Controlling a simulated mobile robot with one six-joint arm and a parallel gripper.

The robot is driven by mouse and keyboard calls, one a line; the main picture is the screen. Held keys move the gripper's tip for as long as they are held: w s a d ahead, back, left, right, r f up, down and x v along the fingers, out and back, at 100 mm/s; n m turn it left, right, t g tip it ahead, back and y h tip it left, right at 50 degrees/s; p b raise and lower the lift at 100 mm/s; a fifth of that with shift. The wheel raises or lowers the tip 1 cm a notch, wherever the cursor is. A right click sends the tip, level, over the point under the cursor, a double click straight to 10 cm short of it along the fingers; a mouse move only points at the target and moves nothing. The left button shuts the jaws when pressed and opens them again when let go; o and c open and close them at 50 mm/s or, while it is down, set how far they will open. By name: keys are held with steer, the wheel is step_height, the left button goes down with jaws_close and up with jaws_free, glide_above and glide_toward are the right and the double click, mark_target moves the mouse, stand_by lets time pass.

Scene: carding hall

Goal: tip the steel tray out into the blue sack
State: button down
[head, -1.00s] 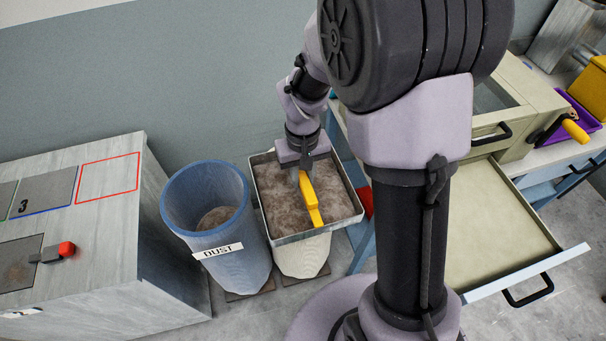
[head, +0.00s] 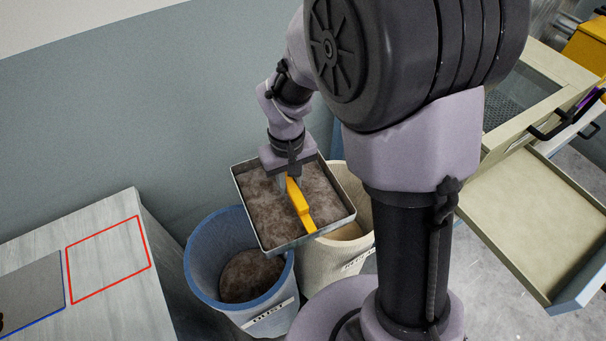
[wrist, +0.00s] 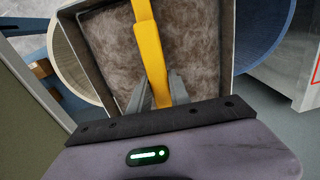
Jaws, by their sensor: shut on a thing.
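The steel tray (head: 241,203) is full of grey-brown fluff and looks roughly level. A yellow handle (head: 302,208) runs across it. My gripper (head: 284,184) is shut on this handle and holds the tray up above the sacks. In the wrist view the fingers (wrist: 160,92) close on the handle (wrist: 150,50), with the tray wall (wrist: 227,50) beyond. The blue sack (head: 199,262) stands open below, left of the tray, with dark fluff inside and a partly visible label. The tray overlaps its right rim in the head view. The blue sack is at right in the wrist view (wrist: 263,35).
A cream sack (head: 336,262) stands open to the right of the blue one, partly under the tray. A grey bench (head: 115,300) with a red outlined square is at left. An open drawer (head: 525,215) juts out at right. The wall is close behind.

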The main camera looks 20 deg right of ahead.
steer(key=s+a+n, duration=0.1)
steer(key=a, duration=0.1)
steer(key=s+a+n+b, duration=0.1)
steer(key=a, duration=0.2)
steer(key=s+a+n, duration=0.1)
steer(key=s+a, duration=0.1)
steer(key=a, duration=0.1)
steer(key=shift+r+b, duration=0.3)
steer(key=shift+r, duration=0.05)
steer(key=s+a+r+n+b, duration=0.1)
steer(key=s+a+n+b, duration=0.1)
steer(key=s+a+n, duration=0.6)
steer(key=s+a+n+b, duration=0.2)
steer(key=s+a, duration=0.2)
steer(key=s, duration=0.8)
steer(key=w+d+g+y+p, duration=0.3)
steer(key=w+g+p, duration=0.8)
steer(key=w+p, duration=0.1)
steer(key=shift+w+d+g, duration=0.15)
steer(key=shift+w+g, duration=0.15)
steer(key=shift+w, duration=0.3)
